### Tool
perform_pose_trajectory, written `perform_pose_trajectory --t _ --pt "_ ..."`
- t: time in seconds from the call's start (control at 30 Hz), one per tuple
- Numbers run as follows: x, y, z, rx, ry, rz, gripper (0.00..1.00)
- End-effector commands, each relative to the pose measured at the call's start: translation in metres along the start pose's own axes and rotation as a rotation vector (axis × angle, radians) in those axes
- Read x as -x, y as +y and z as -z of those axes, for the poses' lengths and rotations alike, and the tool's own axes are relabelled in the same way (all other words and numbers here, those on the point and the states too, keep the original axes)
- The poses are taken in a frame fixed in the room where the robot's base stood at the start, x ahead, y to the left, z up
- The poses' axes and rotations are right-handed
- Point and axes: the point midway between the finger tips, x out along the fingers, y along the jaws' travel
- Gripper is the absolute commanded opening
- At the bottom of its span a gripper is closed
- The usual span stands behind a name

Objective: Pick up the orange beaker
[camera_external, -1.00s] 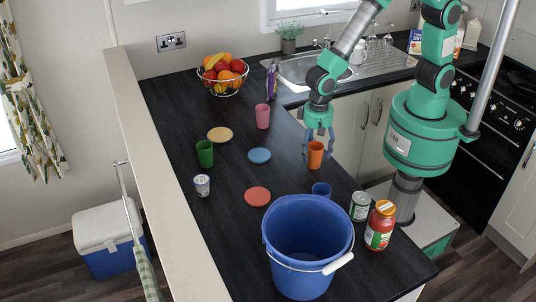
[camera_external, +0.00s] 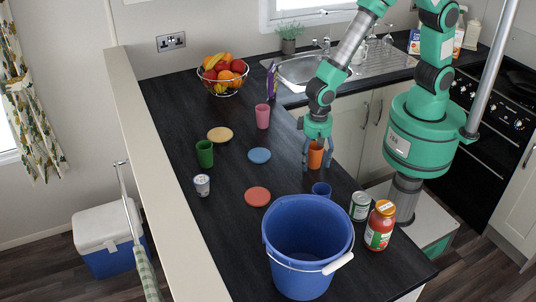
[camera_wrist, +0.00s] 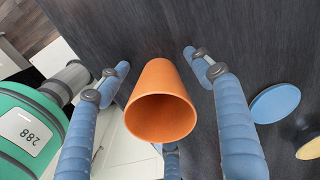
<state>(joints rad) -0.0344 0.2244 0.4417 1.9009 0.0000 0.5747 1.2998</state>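The orange beaker (camera_external: 315,156) stands upright on the dark worktop near its right edge. In the wrist view the orange beaker (camera_wrist: 160,104) lies between the fingers, its open rim facing the camera. My gripper (camera_external: 317,166) is low over it, fingers pointing down on both sides of the beaker. In the wrist view my gripper (camera_wrist: 156,62) is open, with a visible gap between each finger and the beaker. The beaker's upper part is partly hidden by my gripper in the external view.
A blue beaker (camera_external: 321,190), a tin (camera_external: 359,206), a red jar (camera_external: 380,226) and a large blue bucket (camera_external: 307,240) stand nearer the front. A blue disc (camera_external: 259,155), a green beaker (camera_external: 204,153) and a pink beaker (camera_external: 262,116) are to the left. Worktop between them is clear.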

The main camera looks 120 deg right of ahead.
Motion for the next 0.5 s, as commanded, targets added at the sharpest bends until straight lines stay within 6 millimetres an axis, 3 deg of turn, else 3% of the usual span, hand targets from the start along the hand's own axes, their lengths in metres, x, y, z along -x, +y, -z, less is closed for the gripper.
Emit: perform_pose_trajectory --t 0.03,0.2,0.5 --pt "0.0000 0.0000 0.0000 0.000 0.000 0.000 0.53" --pt "0.0000 0.0000 0.0000 0.000 0.000 0.000 0.19" --pt "0.0001 0.0000 0.0000 0.000 0.000 0.000 0.17"
